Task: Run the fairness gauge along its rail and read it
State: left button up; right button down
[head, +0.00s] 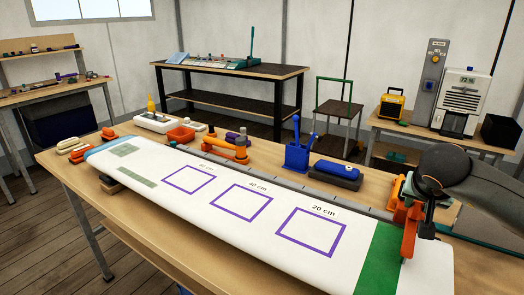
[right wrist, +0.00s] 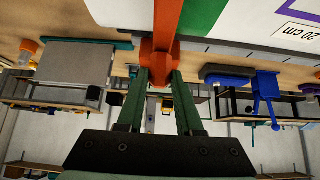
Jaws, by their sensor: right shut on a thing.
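The orange fairness gauge (head: 409,232) stands at the near right end of the long white spar-like panel (head: 190,215), its arm reaching over the panel beside a green band (head: 376,255). My right gripper (right wrist: 160,72) is shut on the gauge's orange block (right wrist: 160,50), with its green fingers on either side. The grey rail (head: 290,184) runs along the panel's far edge. Purple squares on the panel carry labels; 20 cm (head: 323,210) and 40 cm (head: 257,186) are legible, the farthest is too small to read. No gauge reading is legible. My left gripper is out of view.
Behind the rail stand a blue tool holder (head: 298,152), a dark blue block (head: 336,174) and an orange clamp-like tool (head: 230,148). The panel's top is clear left of the gauge. A further bench (head: 215,68) and side table (head: 425,135) stand behind.

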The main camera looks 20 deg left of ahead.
jog(key=shift+a, duration=0.1)
jog(key=shift+w+a+p, duration=0.15)
jog(key=shift+w+a, duration=0.05)
jog(key=shift+a, duration=0.55)
jog(key=shift+w+a+p, duration=0.1)
jog(key=shift+w+a, duration=0.15)
jog(key=shift+a, duration=0.5)
jog(key=shift+w+a+p, duration=0.15)
jog(key=shift+w+a, duration=0.05)
jog(key=shift+a, duration=0.55)
jog(key=shift+w+a+p, duration=0.25)
jog(key=shift+w+a, duration=0.05)
jog(key=shift+a, duration=0.8)
jog(key=shift+w+a+p, duration=0.25)
jog(key=shift+w+a, duration=0.1)
jog(key=shift+a, duration=0.8)
jog(key=shift+w+a+p, duration=0.25)
jog(key=shift+w+a, duration=0.05)
jog(key=shift+a, duration=0.8)
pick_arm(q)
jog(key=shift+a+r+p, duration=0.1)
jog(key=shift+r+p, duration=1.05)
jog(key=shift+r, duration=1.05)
pick_arm(e)
jog(key=shift+w+a, duration=0.4)
jog(key=shift+a, duration=0.9)
jog(key=shift+w+a, duration=0.35)
jog(key=shift+a, duration=0.95)
jog(key=shift+w+a, duration=0.4)
jog(key=shift+a, duration=0.9)
